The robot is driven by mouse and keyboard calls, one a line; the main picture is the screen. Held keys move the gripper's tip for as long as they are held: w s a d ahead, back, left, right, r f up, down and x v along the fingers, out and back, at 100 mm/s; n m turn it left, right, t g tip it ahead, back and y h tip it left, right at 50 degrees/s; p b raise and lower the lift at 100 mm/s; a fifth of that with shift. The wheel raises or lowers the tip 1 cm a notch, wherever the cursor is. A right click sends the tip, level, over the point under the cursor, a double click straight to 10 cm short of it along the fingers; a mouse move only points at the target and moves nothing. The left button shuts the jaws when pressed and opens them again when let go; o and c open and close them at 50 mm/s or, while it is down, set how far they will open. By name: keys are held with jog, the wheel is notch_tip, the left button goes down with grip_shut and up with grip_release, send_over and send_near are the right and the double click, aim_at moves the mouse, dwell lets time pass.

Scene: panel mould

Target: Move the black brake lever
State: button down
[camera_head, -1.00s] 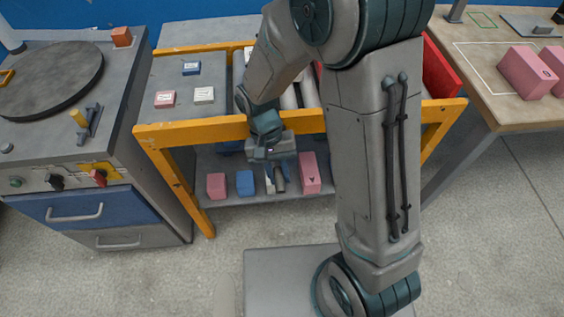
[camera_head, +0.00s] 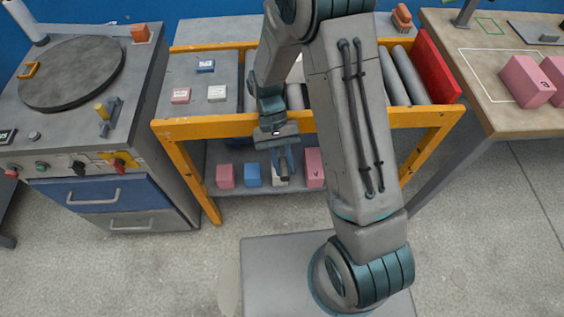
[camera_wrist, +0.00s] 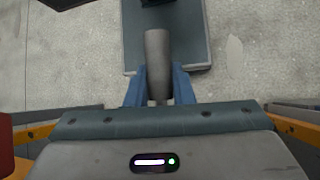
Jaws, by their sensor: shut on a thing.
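My gripper (camera_wrist: 159,92) is shut on a grey cylinder (camera_wrist: 157,50), which sits between its blue fingers in the wrist view. In the head view my gripper (camera_head: 284,160) hangs in front of the orange-framed cart, and the cylinder points down. On the grey machine at left, a black knob-like handle (camera_head: 79,168) sits on the front panel beside a red one. A dark lever with a yellow grip (camera_head: 103,115) stands on the machine top. I cannot tell which of these is the brake lever; my gripper is far from both.
The cart (camera_head: 205,128) holds small blocks on top, grey rolls and a red panel at right. Its lower shelf holds pink boxes (camera_head: 226,176) and a blue box (camera_head: 252,175). A wooden table (camera_head: 492,110) stands at right. The floor in front is clear.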

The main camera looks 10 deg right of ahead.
jog(key=c, duration=1.3)
grip_release()
jog(key=shift+o, duration=0.2)
jog(key=shift+r, duration=0.35)
jog(key=r, duration=0.2)
jog(key=d+r, duration=0.1)
jog(key=r, duration=0.1)
jog(key=s+d+r, duration=0.2)
jog(key=d+r, duration=0.4)
jog(key=d, duration=0.4)
jog(key=shift+s+d+r+p, duration=0.15)
jog(key=shift+s+p, duration=0.15)
jog(key=shift+s, duration=0.1)
